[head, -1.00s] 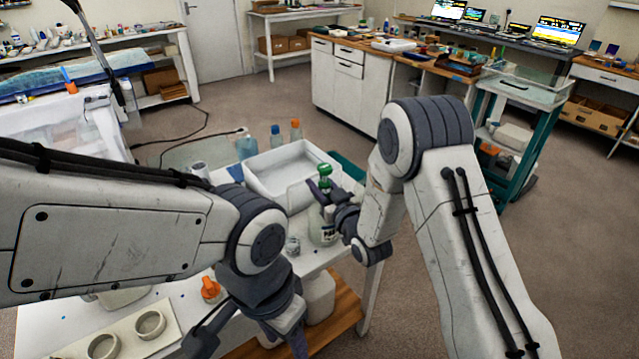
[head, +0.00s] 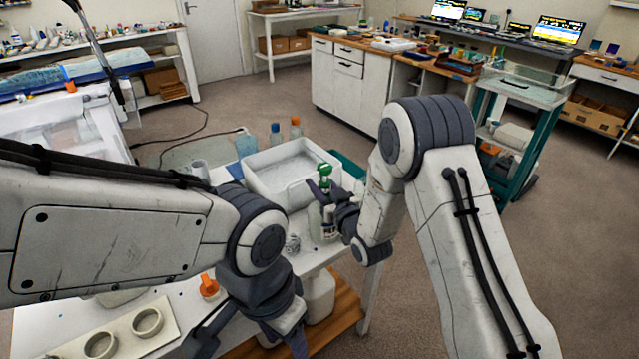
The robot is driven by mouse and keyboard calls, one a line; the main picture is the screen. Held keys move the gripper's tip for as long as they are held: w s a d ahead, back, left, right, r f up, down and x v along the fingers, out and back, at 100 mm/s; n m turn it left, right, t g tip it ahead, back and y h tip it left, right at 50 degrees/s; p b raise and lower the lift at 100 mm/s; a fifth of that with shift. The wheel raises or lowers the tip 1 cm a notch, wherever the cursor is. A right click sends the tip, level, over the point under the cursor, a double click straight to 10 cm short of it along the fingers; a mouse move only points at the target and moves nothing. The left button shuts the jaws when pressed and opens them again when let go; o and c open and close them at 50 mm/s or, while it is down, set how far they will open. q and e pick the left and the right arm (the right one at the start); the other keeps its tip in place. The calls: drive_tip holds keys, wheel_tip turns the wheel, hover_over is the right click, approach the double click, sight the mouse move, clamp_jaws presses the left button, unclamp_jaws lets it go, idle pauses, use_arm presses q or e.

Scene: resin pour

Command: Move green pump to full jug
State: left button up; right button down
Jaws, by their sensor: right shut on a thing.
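The green pump (head: 324,171) is upright at the right side of the work table, its head showing above my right gripper (head: 328,196). My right gripper is shut on the pump. A pale jug (head: 329,228) with a label stands right below and partly behind that gripper. I cannot tell whether the pump's lower end is in the jug's neck or above it. An orange pump (head: 209,285) shows at the table's front, beside my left gripper (head: 250,345). My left gripper's fingers are apart, partly cut off by the bottom edge, with nothing seen between them.
A white tray (head: 262,180) lies behind the jug. Bottles with blue (head: 276,133) and orange (head: 295,127) caps stand at the back. A board with round cups (head: 147,323) is at front left. Another container (head: 318,298) sits on the lower shelf.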

drive_tip(key=shift+c, duration=2.3)
unclamp_jaws()
drive_tip(key=b+v, duration=0.2)
drive_tip(key=v, duration=0.8)
drive_tip(key=r+p, duration=0.1)
drive_tip(key=r, duration=0.1)
drive_tip(key=r+p, duration=0.2)
drive_tip(key=r, duration=0.1)
drive_tip(key=shift+s+d, duration=0.1)
drive_tip(key=shift+s, duration=0.1)
